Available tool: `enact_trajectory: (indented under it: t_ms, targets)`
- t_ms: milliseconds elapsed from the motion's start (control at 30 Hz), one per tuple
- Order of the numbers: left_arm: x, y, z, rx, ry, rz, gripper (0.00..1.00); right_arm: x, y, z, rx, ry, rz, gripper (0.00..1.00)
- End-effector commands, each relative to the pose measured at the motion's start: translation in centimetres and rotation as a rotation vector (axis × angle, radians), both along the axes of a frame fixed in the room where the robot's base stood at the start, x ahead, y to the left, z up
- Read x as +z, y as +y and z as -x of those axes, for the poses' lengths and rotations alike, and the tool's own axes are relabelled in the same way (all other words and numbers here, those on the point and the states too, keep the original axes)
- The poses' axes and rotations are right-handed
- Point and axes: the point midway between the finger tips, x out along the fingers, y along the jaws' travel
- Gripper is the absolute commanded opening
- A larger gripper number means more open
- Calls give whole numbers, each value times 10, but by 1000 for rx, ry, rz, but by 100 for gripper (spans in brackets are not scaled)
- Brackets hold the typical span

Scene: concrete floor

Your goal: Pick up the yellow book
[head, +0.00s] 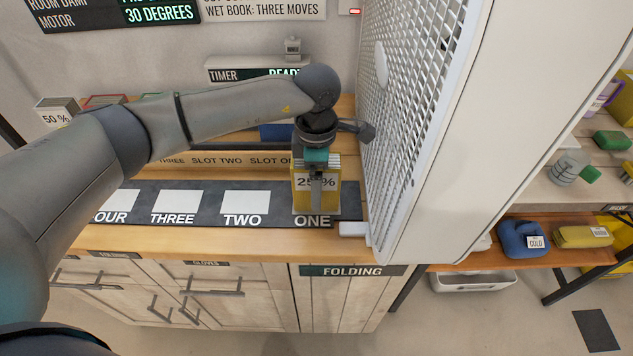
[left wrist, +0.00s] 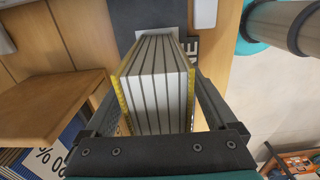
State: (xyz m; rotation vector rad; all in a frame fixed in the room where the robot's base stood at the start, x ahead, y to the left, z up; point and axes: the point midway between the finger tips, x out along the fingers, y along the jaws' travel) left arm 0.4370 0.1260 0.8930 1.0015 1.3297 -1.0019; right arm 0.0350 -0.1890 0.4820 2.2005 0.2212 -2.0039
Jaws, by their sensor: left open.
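The yellow book (head: 301,201) stands upright on the mat spot marked ONE, with a 25% label on its front. In the left wrist view the book (left wrist: 155,85) shows its pale, dark-striped page edges between thin yellow covers. My left gripper (head: 316,185) reaches down over the book from above, one finger in front of its label. In the left wrist view the open fingers of my left gripper (left wrist: 158,105) lie on either side of the book. Whether they touch the covers is unclear. My right gripper is not in view.
The dark mat (head: 203,221) has empty white spots at TWO, THREE and FOUR. A white perforated panel (head: 405,90) rises close to the right of the book. A timer box (head: 240,68) and a slot rack (head: 215,160) stand behind. A 50% block (head: 57,112) is at the left.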

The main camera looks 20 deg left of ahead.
Motion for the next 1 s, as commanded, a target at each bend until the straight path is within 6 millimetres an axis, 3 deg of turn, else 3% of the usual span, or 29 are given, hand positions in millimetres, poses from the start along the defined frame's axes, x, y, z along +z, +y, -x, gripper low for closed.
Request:
enact_trajectory:
  t_ms: [200, 1000]
  targets:
    - [-1, 0, 0, -1, -1, 1, 90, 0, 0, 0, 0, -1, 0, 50]
    - [-1, 0, 0, 0, -1, 1, 0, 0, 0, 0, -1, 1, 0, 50]
